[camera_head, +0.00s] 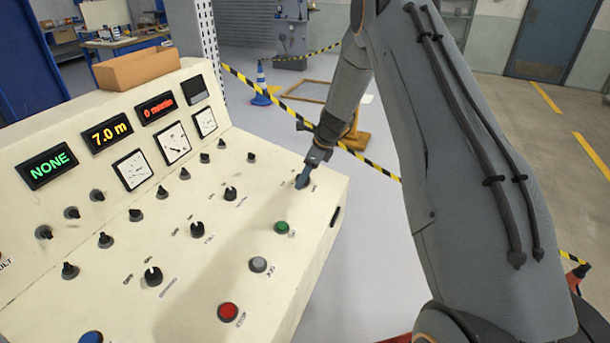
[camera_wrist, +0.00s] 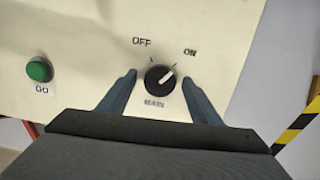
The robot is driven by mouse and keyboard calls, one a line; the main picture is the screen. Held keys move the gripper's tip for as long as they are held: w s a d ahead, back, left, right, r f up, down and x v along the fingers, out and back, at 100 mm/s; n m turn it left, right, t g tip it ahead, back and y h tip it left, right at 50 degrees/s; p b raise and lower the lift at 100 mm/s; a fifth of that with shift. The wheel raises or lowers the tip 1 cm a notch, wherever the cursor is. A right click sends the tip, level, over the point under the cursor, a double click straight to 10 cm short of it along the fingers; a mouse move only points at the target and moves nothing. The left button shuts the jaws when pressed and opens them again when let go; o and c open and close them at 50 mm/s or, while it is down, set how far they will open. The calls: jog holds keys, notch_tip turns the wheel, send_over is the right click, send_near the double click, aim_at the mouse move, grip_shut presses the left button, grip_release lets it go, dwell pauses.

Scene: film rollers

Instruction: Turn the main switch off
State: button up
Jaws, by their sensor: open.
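The main switch (camera_wrist: 159,79) is a round black knob labelled MAIN, with OFF printed at its upper left and ON at its upper right. Its white pointer mark points up and right, toward ON. My gripper (camera_wrist: 160,84) is open, with one blue-grey finger on each side of the knob in the wrist view. I cannot tell whether the fingers touch it. In the head view my gripper (camera_head: 303,181) is low over the right end of the cream control panel (camera_head: 255,190), and it hides the main switch there.
A green GO button (camera_wrist: 39,70) lies left of the switch; it also shows in the head view (camera_head: 282,227). Grey (camera_head: 258,264) and red (camera_head: 228,312) buttons and several black knobs cover the panel. Displays read NONE, 7.0 m and 0. Striped tape (camera_head: 380,169) runs behind the panel.

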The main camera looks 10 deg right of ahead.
jog(key=c, duration=1)
jog(key=shift+c, duration=0.2)
jog(key=n+b, duration=0.3)
jog(key=shift+w+f+n+g+b, duration=0.1)
jog(key=shift+n+g+b, duration=0.2)
jog(key=shift+n+b, duration=0.1)
jog(key=n+b, duration=0.2)
jog(key=shift+n, duration=0.4)
jog(key=n+g+b, duration=0.1)
jog(key=n+b, duration=0.1)
jog(key=n, duration=0.2)
jog(key=shift+b, duration=0.3)
jog(key=shift+n+g+b, duration=0.3)
jog(key=shift+n+b, duration=0.4)
jog(key=shift+n, duration=1)
jog(key=shift+r, duration=0.2)
